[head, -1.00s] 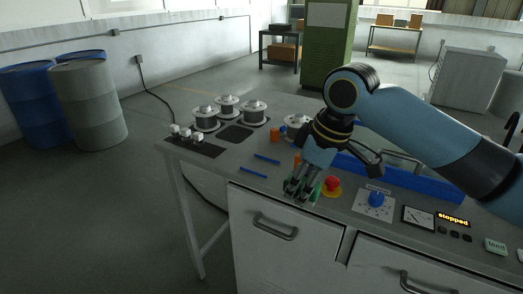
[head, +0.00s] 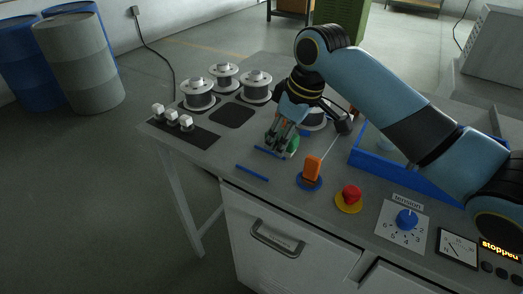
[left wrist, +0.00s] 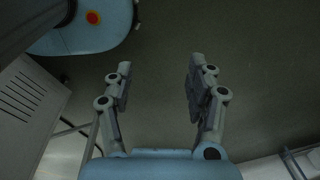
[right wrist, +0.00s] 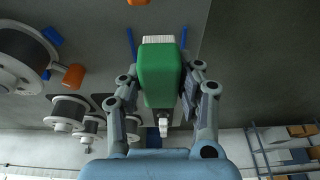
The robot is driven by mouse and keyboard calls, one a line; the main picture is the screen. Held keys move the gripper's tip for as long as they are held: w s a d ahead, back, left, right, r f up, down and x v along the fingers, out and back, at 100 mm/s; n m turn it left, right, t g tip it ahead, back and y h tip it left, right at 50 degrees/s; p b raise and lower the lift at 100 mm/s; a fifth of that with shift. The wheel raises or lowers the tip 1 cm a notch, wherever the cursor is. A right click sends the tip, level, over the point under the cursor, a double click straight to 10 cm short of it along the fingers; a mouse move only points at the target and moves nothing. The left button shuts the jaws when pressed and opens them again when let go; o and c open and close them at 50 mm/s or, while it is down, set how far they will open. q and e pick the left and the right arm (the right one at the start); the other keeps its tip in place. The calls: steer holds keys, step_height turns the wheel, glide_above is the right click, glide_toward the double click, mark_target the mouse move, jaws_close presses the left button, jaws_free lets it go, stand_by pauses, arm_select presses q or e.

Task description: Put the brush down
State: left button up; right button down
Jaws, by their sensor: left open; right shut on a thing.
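The brush is a green block with pale bristles, seen large between the fingers in the right wrist view (right wrist: 160,72). In the head view it shows as a small green patch (head: 292,146), partly hidden by the fingers. My right gripper (head: 281,142) is shut on it, low over the grey bench top by the farther of two short blue strips (head: 252,172). I cannot tell whether the brush touches the bench. My left gripper (left wrist: 158,80) is open and empty in the left wrist view, above dark floor; the head view does not show it.
An orange switch (head: 313,168) and a red button (head: 350,196) stand to the right of the strips. Several wire spools (head: 199,94) stand behind and left. A blue-edged tray (head: 405,176) lies right, under my right arm.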

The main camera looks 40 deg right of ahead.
glide_above(258, 162)
steer(key=s, duration=0.1)
steer(key=f, duration=0.3)
steer(key=shift+s+d, duration=0.1)
steer(key=shift+d, duration=0.2)
steer(key=shift+f, duration=0.2)
steer(key=shift+a+f, duration=0.1)
steer(key=shift+f, duration=0.25)
step_height(258, 162, down, 3)
steer(key=shift+r+p, duration=0.2)
steer(key=shift+p, duration=0.15)
steer(key=shift+f, duration=0.3)
arm_select(q)
steer(key=shift+w+d+r, duration=0.45)
steer(key=shift+w, duration=0.3)
steer(key=shift+s+a, duration=0.1)
arm_select(e)
steer(key=shift+f, duration=0.15)
steer(key=c, duration=1.2)
jaws_free()
steer(key=shift+o, duration=0.2)
